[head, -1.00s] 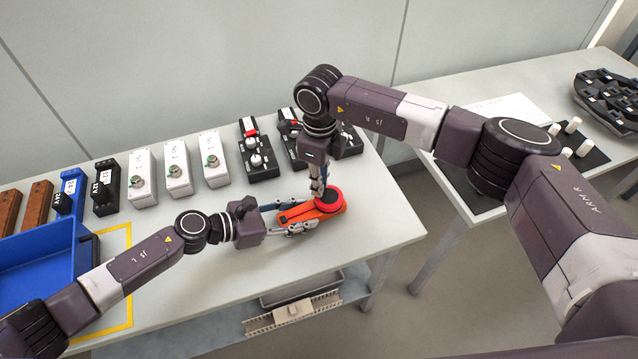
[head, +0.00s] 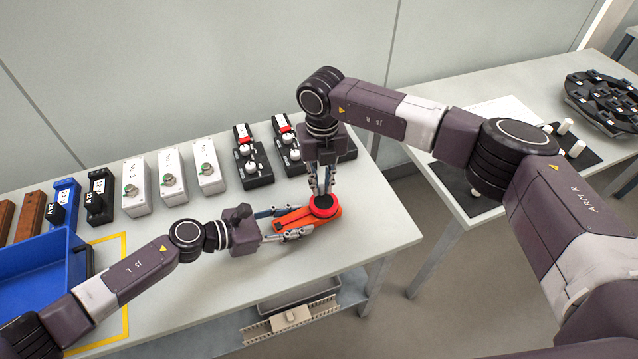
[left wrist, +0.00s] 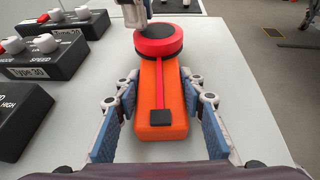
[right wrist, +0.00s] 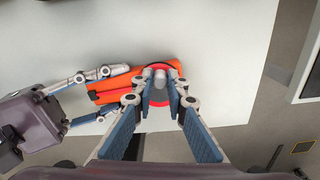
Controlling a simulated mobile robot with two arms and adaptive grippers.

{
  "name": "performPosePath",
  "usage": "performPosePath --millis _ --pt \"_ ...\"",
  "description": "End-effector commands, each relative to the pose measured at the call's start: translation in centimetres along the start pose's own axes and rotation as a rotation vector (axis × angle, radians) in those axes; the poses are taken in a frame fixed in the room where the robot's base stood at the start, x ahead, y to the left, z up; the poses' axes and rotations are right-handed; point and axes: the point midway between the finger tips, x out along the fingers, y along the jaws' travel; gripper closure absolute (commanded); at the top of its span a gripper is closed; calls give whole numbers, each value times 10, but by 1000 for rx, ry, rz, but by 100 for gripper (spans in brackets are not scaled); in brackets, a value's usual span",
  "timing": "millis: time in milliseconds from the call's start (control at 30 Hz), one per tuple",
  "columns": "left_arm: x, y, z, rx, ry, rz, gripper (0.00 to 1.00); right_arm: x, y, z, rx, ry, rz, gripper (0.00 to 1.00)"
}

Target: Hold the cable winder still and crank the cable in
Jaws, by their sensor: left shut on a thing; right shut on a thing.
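The cable winder is an orange body (head: 296,219) with a red and black round drum (head: 323,206) at its right end, lying on the table. In the left wrist view its body (left wrist: 153,90) points away from me, with a red strip ending in a black block (left wrist: 161,117). My left gripper (head: 285,223) is shut on the body from both sides. My right gripper (head: 321,190) comes down from above over the drum. In the right wrist view its fingers (right wrist: 160,90) are shut on a grey crank knob (right wrist: 160,78) on the drum.
A blue bin (head: 40,262) is at the left. The table's front right is clear. A second table (head: 480,110) stands to the right.

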Motion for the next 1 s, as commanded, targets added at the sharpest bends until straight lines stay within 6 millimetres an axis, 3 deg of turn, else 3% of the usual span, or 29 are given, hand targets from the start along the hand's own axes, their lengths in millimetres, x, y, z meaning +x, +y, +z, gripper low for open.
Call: performPosePath --millis 600,1000 --pt "0 -1 -1 -1 2 -1 94 -1 -14 -3 561 -2 1 100" --pt "0 -1 -2 0 3 -1 94 -1 -17 -6 766 -2 0 100"
